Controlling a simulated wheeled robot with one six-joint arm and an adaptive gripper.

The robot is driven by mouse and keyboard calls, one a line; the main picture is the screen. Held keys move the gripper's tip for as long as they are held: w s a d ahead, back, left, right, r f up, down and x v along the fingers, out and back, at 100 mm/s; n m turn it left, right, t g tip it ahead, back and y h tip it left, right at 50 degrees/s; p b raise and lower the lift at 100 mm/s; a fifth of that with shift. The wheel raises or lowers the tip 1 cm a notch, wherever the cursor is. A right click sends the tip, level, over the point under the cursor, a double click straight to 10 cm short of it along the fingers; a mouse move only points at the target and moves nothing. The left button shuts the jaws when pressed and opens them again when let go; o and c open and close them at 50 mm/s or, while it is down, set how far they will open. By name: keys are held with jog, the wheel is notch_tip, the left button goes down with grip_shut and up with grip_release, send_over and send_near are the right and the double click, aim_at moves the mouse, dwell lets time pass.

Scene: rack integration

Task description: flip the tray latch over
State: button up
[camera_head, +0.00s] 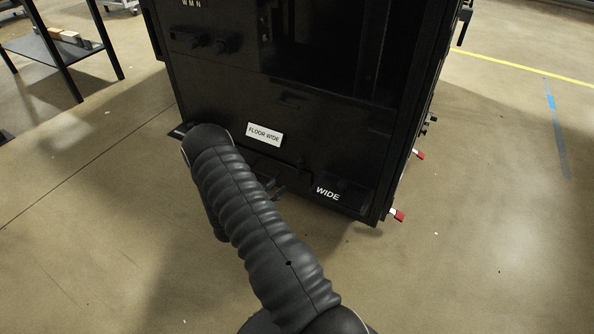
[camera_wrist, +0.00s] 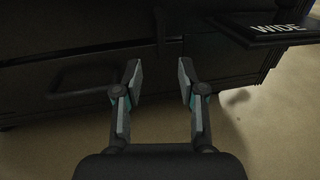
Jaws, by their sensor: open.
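My gripper (camera_wrist: 159,82) is open in the wrist view, its two fingers apart with nothing held between them. It faces the low front of a black rack (camera_head: 290,110). A dark upright piece (camera_wrist: 161,20) on the rack front shows beyond the gap between the fingertips; I cannot tell whether it is the tray latch. A black bar handle (camera_wrist: 80,88) lies left of the fingers. A black tray or plate marked "WIDE" (camera_wrist: 270,33) juts out at the upper right, and its label also shows in the head view (camera_head: 328,194). My arm hides much of this area in the head view.
A white "FLOOR WIDE" label (camera_head: 265,135) is on the rack front above the arm. Red-tipped parts (camera_head: 398,215) stick out at the rack's lower right side. A dark table (camera_head: 60,50) stands at the back left. The floor right of the rack is clear.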

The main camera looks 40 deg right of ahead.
jog(key=w+d, duration=0.2)
jog(key=d, duration=0.9)
jog(key=shift+d, duration=0.2)
jog(key=shift+w, duration=0.1)
grip_shut()
